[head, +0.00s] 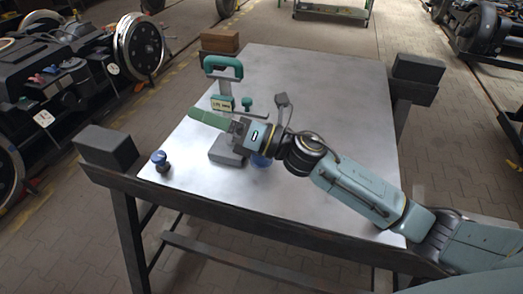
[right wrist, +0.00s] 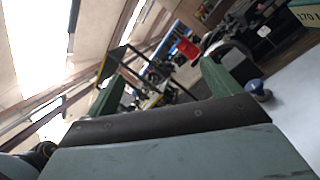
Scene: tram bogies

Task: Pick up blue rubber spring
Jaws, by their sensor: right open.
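A small blue-topped piece with a dark lower part (head: 160,160) stands near the table's left corner. It also shows in the right wrist view as a blue piece (right wrist: 258,88) beside the right finger. A second blue thing (head: 261,160) is mostly hidden under my right wrist. I cannot tell for sure which is the rubber spring. My right gripper (head: 194,113) is over the table, pointing left, and its green fingers stand apart with nothing between them in the right wrist view (right wrist: 160,85). My left gripper is in neither view.
A green-handled gauge (head: 223,68) with a label stands behind my right gripper. A grey block (head: 227,152) lies below it. Dark blocks sit at the table's corners (head: 108,148) (head: 418,68). The metal tabletop (head: 320,85) is clear at the back and right.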

